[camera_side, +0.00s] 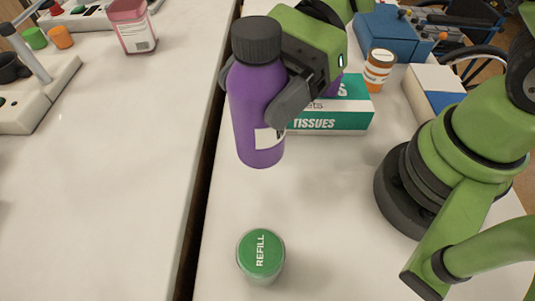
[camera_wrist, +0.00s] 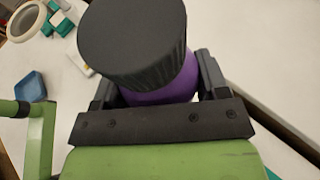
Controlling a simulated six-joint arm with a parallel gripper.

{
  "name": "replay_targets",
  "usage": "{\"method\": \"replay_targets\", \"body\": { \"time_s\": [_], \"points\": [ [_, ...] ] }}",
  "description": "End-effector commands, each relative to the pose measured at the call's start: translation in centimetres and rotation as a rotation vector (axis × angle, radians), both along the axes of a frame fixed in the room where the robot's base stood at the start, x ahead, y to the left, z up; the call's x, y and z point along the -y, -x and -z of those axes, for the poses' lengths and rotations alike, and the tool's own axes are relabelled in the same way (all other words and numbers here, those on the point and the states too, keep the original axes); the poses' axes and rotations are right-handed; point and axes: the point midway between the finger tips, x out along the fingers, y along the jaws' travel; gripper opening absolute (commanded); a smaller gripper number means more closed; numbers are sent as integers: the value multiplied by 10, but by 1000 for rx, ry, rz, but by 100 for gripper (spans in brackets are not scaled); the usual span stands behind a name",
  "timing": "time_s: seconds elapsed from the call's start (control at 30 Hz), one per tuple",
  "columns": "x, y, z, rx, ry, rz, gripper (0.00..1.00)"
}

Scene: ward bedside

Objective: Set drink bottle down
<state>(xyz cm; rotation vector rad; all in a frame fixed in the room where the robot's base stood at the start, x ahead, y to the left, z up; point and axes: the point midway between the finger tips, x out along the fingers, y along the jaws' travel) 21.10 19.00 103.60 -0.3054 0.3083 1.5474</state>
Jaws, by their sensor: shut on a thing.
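The purple drink bottle (camera_side: 256,115) with a black ribbed cap is upright in the side view, held by my gripper (camera_side: 262,98). The dark fingers close around the bottle's body, and part of its white label shows beside the near finger. The bottle looks raised above the white table (camera_side: 330,230), though the exact gap is hard to tell. In the wrist view the black cap (camera_wrist: 135,40) fills the upper middle, with purple body (camera_wrist: 165,93) below it between the fingers (camera_wrist: 160,85). Most of the bottle's body is hidden there.
A green-lidded jar marked REFILL (camera_side: 260,254) stands in front. Behind the bottle are a tissue box (camera_side: 345,115), an orange pill bottle (camera_side: 379,70), a white and blue box (camera_side: 432,90) and a blue bin (camera_side: 390,35). A dark gap separates the left counter (camera_side: 120,170). The table's middle is clear.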

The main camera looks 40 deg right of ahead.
Motion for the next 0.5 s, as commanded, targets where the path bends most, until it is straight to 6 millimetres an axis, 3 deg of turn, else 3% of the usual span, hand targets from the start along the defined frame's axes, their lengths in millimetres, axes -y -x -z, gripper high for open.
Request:
{"method": "replay_targets", "body": {
  "time_s": [0.17, 0.5],
  "points": [
    [-11, 23, 7, 0, 0, -141, 30],
    [-11, 24, 9, 0, 1, -148, 30]
  ]
}}
